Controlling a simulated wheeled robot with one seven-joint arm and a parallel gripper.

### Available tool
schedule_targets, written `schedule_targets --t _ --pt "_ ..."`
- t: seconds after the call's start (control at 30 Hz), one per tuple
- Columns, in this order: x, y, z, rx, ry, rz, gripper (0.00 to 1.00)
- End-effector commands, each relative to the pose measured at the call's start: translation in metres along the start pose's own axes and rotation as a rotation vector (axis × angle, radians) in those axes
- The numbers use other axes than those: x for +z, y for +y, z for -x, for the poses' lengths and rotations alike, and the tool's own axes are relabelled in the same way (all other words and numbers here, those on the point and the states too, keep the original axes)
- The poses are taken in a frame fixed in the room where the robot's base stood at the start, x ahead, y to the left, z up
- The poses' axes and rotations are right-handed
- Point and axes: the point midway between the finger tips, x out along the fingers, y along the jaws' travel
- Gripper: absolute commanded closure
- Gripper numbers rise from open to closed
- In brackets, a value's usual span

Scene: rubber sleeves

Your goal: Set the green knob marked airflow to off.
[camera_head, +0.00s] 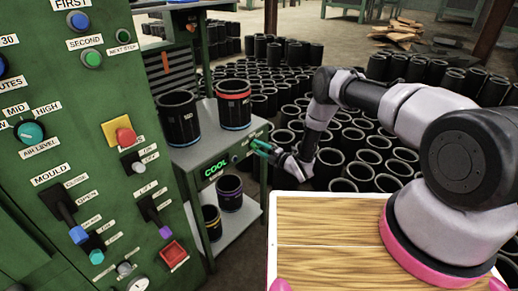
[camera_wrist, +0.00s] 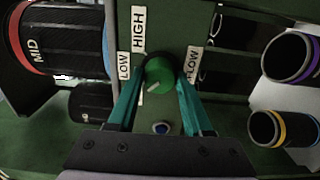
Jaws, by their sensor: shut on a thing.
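The green knob (camera_wrist: 158,72) sits on a dark green panel in the wrist view, between my gripper's two teal fingers. My gripper (camera_wrist: 160,84) is shut on the knob, one finger at each side. A pale pointer mark on the knob slants toward the lower left. Labels HIGH (camera_wrist: 139,28) and LOW (camera_wrist: 124,66) are beside it on the left. A label ending in FLOW (camera_wrist: 193,62) is on the right, partly covered by a finger. No OFF label is readable. In the head view, my gripper (camera_head: 262,149) reaches the front of the green COOL cart (camera_head: 215,196); the knob is hard to make out there.
A blue button (camera_wrist: 161,127) is below the knob in the wrist view. Black sleeves (camera_head: 180,118) stand on the cart's top, and others on its lower shelf. A green control cabinet (camera_head: 100,150) fills the left. Many black sleeves (camera_head: 360,160) crowd the floor behind my arm.

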Motion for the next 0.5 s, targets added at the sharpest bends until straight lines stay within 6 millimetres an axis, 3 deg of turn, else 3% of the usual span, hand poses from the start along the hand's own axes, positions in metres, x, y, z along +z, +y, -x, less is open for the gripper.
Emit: schedule_targets --t 0.07,0.1,0.17,0.5 --pt "0.0002 -0.0016 0.0015 -0.003 0.0 0.0 1.0" --pt "0.0002 -0.0016 0.0015 -0.003 0.0 0.0 0.46" --pt "0.0001 -0.0016 0.0014 -0.003 0.0 0.0 0.23" --pt "0.0002 -0.0007 0.0017 -0.001 0.0 -0.001 0.2"
